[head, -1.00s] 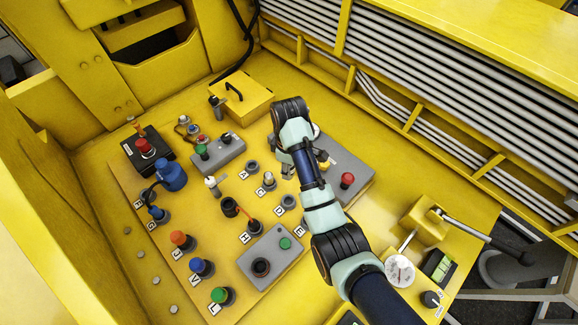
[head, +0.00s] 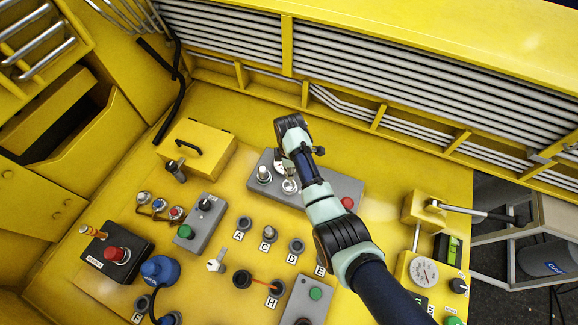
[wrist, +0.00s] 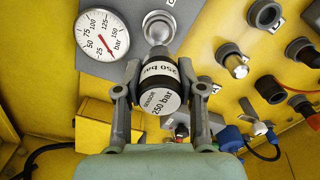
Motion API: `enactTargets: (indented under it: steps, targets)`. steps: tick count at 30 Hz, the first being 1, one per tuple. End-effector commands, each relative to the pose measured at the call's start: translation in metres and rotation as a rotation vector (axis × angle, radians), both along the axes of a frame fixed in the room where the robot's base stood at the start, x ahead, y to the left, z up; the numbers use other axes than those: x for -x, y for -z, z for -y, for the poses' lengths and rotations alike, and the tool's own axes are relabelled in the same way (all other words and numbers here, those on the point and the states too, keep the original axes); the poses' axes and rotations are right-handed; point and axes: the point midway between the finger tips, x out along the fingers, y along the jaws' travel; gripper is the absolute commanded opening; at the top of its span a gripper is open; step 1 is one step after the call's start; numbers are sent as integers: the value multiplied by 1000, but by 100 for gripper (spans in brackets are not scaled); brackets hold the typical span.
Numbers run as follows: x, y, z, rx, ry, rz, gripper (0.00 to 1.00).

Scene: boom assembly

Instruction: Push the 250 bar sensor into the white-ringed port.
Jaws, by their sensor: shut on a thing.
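The 250 bar sensor (wrist: 159,101), a dark cylinder with a white labelled band and top, is in the middle of the wrist view. My gripper (wrist: 159,76) is shut on it, one finger on each side. In the head view my gripper (head: 279,165) is over the left part of the grey box and mostly hidden by my wrist. The sensor hides what lies directly under it.
Lettered ports, including C (head: 268,232), stand in front. A yellow handled box (head: 200,146) is at the left.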

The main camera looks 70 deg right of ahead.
Motion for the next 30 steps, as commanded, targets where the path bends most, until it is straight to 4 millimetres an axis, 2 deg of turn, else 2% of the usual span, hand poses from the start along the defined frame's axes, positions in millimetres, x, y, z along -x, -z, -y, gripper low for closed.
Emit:
enactTargets:
  steps: [19, 25, 30]
  targets:
    - [0, 66, 0, 1, 1, 0, 0]
    - [0, 84, 0, 1, 1, 0, 0]
    - [0, 91, 0, 1, 1, 0, 0]
